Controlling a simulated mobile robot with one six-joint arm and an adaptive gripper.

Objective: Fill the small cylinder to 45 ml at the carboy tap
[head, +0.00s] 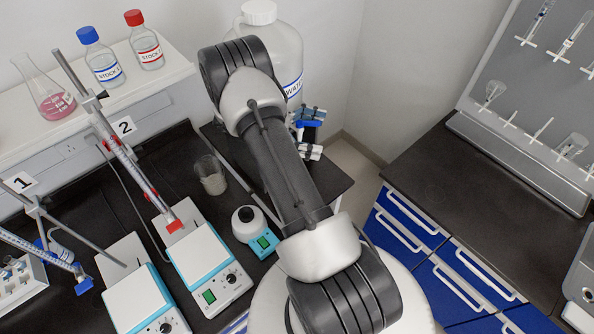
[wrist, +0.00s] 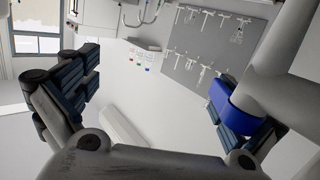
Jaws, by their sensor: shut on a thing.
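The carboy (head: 285,45), white with a WATER label, stands at the top of the head view, partly behind my arm. My gripper (head: 309,134) is low beside the carboy's front right. A bright blue part shows between its fingers there; I cannot tell whether it is the tap. In the wrist view my gripper (wrist: 150,100) has its dark blue finger pads apart at left and right. A bright blue piece (wrist: 233,100) on a thick pale tube sits by the right finger. The small cylinder's outline and water level cannot be made out in either view.
A beaker (head: 210,175) stands left of my arm, near a small round-topped device (head: 250,224). Hotplates (head: 205,262) with clamped glassware are at lower left. Stock bottles (head: 146,45) stand on the shelf. The dark right-hand bench (head: 435,185) has clear room.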

